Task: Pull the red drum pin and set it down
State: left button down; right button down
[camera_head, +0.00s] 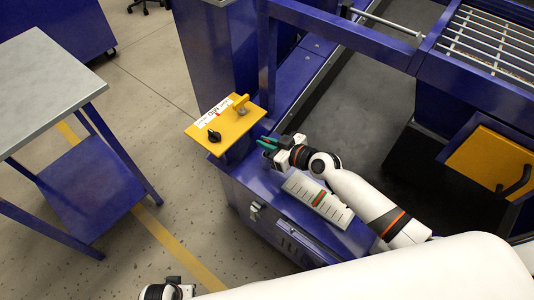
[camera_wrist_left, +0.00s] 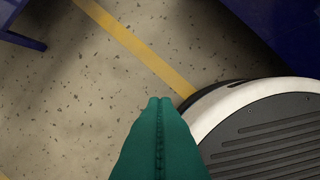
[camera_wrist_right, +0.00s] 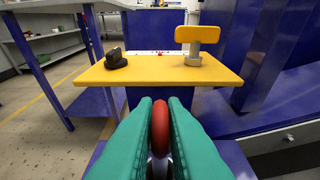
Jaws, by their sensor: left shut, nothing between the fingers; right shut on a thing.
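The red drum pin (camera_wrist_right: 160,128) shows in the right wrist view as a rounded red head with a grey metal part below it. My right gripper (camera_wrist_right: 160,110) is shut on it, one green finger on each side. In the head view my right gripper (camera_head: 267,146) is beside the front corner of the yellow panel, and the pin cannot be made out there. The pin's lower end is hidden, so I cannot tell whether it still sits in anything. My left gripper (camera_wrist_left: 158,104) is shut and empty above the floor.
The yellow panel (camera_head: 219,137) carries a black knob (camera_head: 214,136) and a yellow handle (camera_head: 240,103). A pale scale plate (camera_head: 300,187) lies on the blue cabinet. A grey-topped table (camera_head: 50,85) stands at the left, its visible top clear. Open floor lies between.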

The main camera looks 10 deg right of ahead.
jog(key=shift+r, duration=0.3)
jog(key=shift+r+p, duration=0.35)
jog(key=shift+p, duration=0.15)
jog(key=shift+r+p, duration=0.35)
jog(key=shift+r, duration=0.05)
pick_arm(q)
jog(key=s+f, duration=0.4)
jog(key=f, duration=0.2)
jog(key=shift+a+g, duration=0.25)
jog(key=shift+g, duration=0.05)
pick_arm(e)
jog(key=shift+r, duration=0.3)
pick_arm(q)
jog(key=shift+f+p, duration=0.1)
jog(key=shift+p, duration=0.2)
pick_arm(e)
jog(key=shift+r, duration=0.1)
jog(key=shift+r+p, duration=0.4)
pick_arm(q)
jog(key=shift+s+a+f, duration=0.15)
jog(key=shift+s+f, duration=0.55)
jog(key=shift+s, duration=0.2)
jog(key=shift+s+a+f, duration=0.15)
jog(key=shift+s+f, duration=0.5)
jog(key=shift+s, duration=0.2)
pick_arm(e)
jog(key=shift+r, duration=0.3)
pick_arm(q)
jog(key=shift+p, duration=0.3)
